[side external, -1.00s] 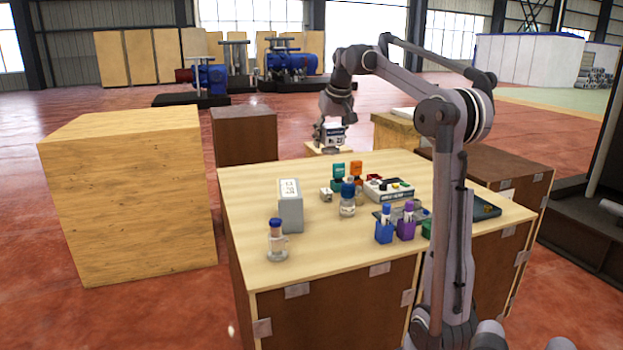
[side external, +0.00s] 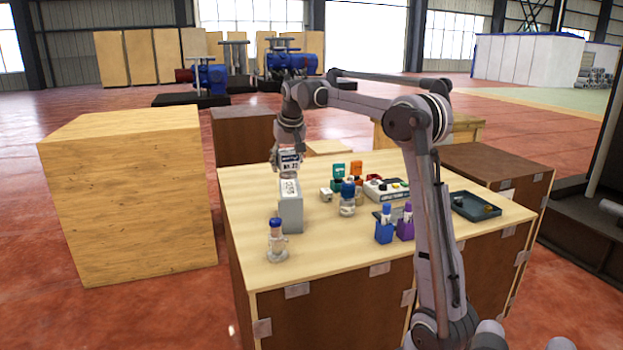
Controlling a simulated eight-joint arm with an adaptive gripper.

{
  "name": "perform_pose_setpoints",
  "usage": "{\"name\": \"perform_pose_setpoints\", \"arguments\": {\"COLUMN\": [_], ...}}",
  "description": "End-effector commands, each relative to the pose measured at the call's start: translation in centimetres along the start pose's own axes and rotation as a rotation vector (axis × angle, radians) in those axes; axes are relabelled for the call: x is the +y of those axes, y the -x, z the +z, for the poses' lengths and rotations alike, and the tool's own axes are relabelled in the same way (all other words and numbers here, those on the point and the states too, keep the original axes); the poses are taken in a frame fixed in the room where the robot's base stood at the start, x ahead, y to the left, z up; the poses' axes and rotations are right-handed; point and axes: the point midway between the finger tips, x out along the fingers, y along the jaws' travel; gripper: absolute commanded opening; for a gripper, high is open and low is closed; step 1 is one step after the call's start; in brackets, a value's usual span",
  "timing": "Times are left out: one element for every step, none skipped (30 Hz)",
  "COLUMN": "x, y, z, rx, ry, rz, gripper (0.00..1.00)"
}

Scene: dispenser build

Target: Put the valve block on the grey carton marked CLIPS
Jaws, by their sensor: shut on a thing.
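The grey carton (side external: 291,217) stands upright on the left part of the table, with a white label near its top; the lettering is too small to read surely. In the picture the block is just above the carton's top edge. I cannot tell from this view whether it is straight over the carton or behind it.
A blue-capped jar (side external: 277,245) stands in front of the carton. A dark tray (side external: 470,203) lies further right.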

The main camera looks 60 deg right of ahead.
Motion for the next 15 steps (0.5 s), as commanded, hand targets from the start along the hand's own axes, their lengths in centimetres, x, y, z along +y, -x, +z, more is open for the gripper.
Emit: {"name": "perform_pose_setpoints", "arguments": {"x": [0.0, 0.0, 0.0, 0.0, 0.0, 0.1, 0.1, 0.1, 0.1, 0.1, 0.1, 0.1, 0.1, 0.1, 0.1], "y": [-0.6, -0.9, -1.4, -1.8, -2.1, -2.4, -2.6, -2.7, -2.9, -3.0, -3.0, -3.0, -3.0, -3.0, -3.0], "z": [0.2, 0.4, 0.6, 0.7, 0.9, 1.0, 1.1, 1.2, 1.2, 1.2, 1.3, 1.3, 1.3, 1.3, 1.2], "rx": [0.001, 0.001, 0.001, 0.001, 0.001, 0.001, 0.001, 0.001, 0.001, 0.001, 0.001, 0.001, 0.001, 0.001, 0.001], "ry": [0.000, 0.000, 0.000, 0.000, 0.000, 0.000, 0.000, 0.000, 0.000, 0.000, 0.000, 0.000, 0.000, 0.000, 0.000], "rz": [0.000, 0.000, 0.000, 0.000, 0.000, 0.000, 0.000, 0.000, 0.000, 0.000, 0.000, 0.000, 0.000, 0.000, 0.000], "gripper": [0.00, 0.00, 0.00, 0.00, 0.00, 0.00, 0.00, 0.00, 0.00, 0.00, 0.00, 0.00, 0.00, 0.00, 0.00]}}
